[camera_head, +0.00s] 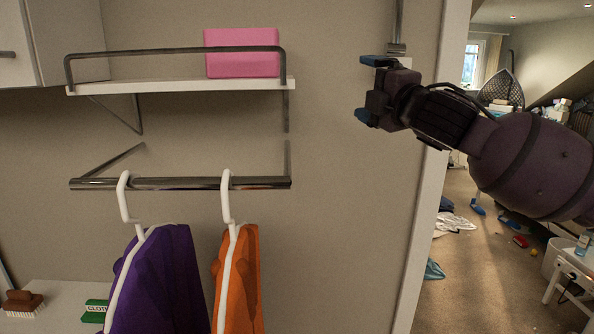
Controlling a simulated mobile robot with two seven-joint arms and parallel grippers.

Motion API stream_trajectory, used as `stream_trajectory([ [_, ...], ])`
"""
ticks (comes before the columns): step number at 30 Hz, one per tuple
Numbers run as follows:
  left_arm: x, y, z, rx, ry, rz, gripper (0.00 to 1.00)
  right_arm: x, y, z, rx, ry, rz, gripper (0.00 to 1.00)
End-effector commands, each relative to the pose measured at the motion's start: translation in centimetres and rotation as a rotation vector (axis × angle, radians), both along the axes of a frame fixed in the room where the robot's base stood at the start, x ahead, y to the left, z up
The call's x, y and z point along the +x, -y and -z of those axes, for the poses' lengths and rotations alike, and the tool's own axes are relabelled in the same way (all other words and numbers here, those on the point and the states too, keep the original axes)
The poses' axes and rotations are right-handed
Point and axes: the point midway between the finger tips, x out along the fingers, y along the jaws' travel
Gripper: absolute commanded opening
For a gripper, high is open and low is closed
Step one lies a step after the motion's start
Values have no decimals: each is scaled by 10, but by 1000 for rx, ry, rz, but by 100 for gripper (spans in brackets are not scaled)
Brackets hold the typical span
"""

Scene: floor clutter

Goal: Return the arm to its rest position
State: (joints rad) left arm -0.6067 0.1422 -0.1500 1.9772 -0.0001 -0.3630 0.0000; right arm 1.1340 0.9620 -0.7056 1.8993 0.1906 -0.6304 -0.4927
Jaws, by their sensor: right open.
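My right gripper (362,88) is at the upper middle right, reaching in from the right edge with its dark arm. Its two blue-tipped fingers point left and stand apart, with nothing between them. It is in front of the beige wall, to the right of the wall shelf and apart from it. My left gripper does not show.
A white shelf (180,86) with a metal rail bears a pink box (242,62). Below, a metal bar (200,184) holds a purple garment (165,280) and an orange garment (243,280) on white hangers. A doorway at right opens on a cluttered floor (470,270).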

Motion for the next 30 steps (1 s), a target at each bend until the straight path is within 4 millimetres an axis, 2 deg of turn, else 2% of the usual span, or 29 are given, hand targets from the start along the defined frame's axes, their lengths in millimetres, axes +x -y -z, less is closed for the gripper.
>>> stream_trajectory([
  [1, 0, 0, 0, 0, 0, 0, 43, 0, -4, 21, 63, -43, -33, 94],
  [6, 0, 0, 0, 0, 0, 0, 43, -4, -10, 81, 279, -174, -117, 94],
  [14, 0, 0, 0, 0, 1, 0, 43, -16, -1, 174, 579, -355, -164, 94],
  [23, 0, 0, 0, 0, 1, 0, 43, -45, 28, 284, 881, -525, -112, 94],
  [30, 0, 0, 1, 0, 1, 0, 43, -84, 60, 373, 1078, -625, 3, 94],
])
